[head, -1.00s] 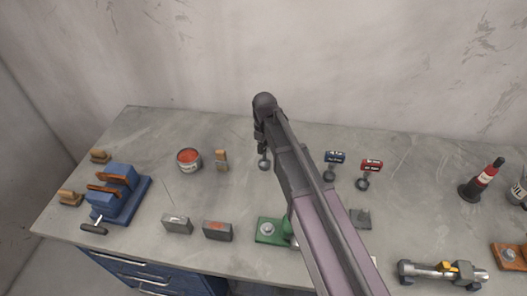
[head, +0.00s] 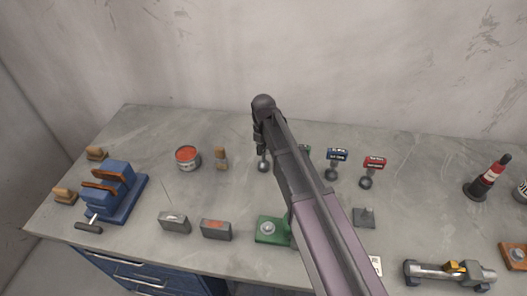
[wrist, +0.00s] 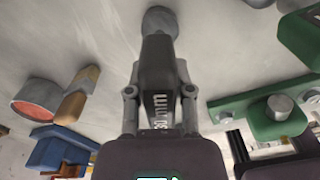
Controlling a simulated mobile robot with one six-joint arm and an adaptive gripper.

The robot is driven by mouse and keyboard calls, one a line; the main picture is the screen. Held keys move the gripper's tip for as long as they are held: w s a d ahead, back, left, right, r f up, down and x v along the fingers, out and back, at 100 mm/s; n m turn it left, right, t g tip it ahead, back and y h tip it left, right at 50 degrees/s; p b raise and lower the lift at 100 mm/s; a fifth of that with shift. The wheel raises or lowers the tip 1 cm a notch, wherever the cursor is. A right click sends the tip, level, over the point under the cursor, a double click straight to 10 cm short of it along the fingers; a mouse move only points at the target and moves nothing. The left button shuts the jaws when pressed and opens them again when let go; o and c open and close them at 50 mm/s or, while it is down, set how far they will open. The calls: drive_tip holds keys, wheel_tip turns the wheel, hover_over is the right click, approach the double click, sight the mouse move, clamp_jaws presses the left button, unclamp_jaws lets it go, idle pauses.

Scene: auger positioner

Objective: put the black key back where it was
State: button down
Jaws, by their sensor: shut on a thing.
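The black key (wrist: 160,62) stands between the fingers of my gripper (wrist: 158,95) in the wrist view, with pale "mm" lettering on its side and a round grey end pointing away. My gripper is shut on it. In the head view my gripper (head: 260,146) hangs over the back middle of the bench, and the key's round end (head: 263,166) shows below it, close to the bench top. Whether that end touches the bench I cannot tell. My arm hides most of the key there.
A green fixture (head: 270,230) sits in front. Bare bench lies between brush and gripper.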

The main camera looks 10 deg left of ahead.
drive_tip(key=shift+f, duration=0.25)
drive_tip(key=shift+c, duration=2.4)
unclamp_jaws()
drive_tip(key=shift+r, duration=0.1)
drive_tip(key=shift+r, duration=0.15)
wheel_tip(320, 180, up, 12)
drive_tip(key=p, duration=1.2)
